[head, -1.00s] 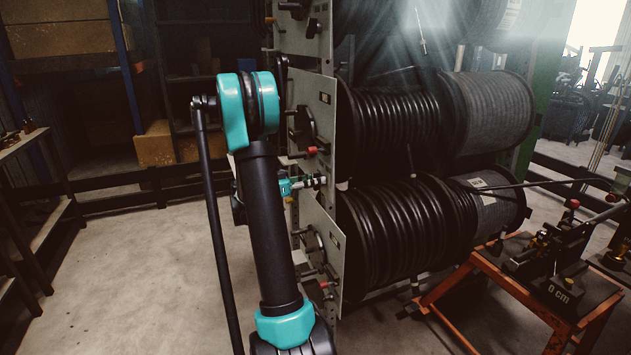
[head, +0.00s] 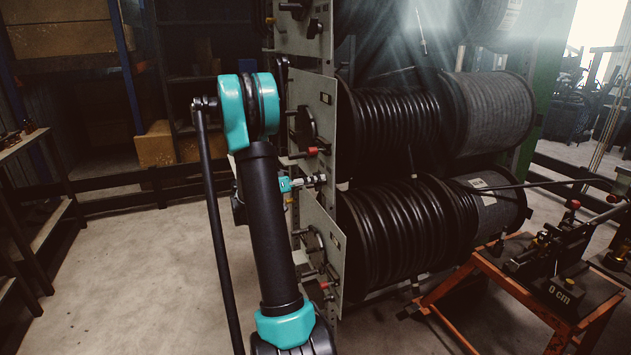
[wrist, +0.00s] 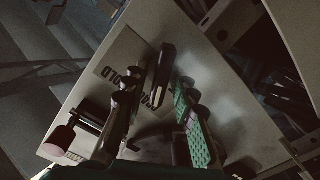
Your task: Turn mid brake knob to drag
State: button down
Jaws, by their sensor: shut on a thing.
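The mid brake knob (wrist: 164,72) is a black bar-shaped knob with a pale mark, on a grey panel (wrist: 72,112) lettered HOLD and DRAG. In the wrist view it sits between my two fingertips, its lower part close to the DRAG lettering. My gripper (wrist: 158,88) is shut on it; the right finger shows a green pad. In the head view my gripper (head: 307,182) is small, at the lower part of the middle grey panel (head: 322,105). The knob itself is too small there to tell its angle.
A red-tipped handle (head: 312,151) sticks out just above my gripper; a pinkish knob (wrist: 62,137) is left in the wrist view. Hose reels (head: 395,120) stand behind the panels. An orange stand (head: 490,300) is at right. The floor at left is clear.

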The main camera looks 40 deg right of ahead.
jog(key=c, duration=1.5)
grip_release()
jog(key=shift+c, duration=0.2)
jog(key=shift+a, duration=0.1)
jog(key=v, duration=1.2)
jog(key=shift+s+f, duration=0.1)
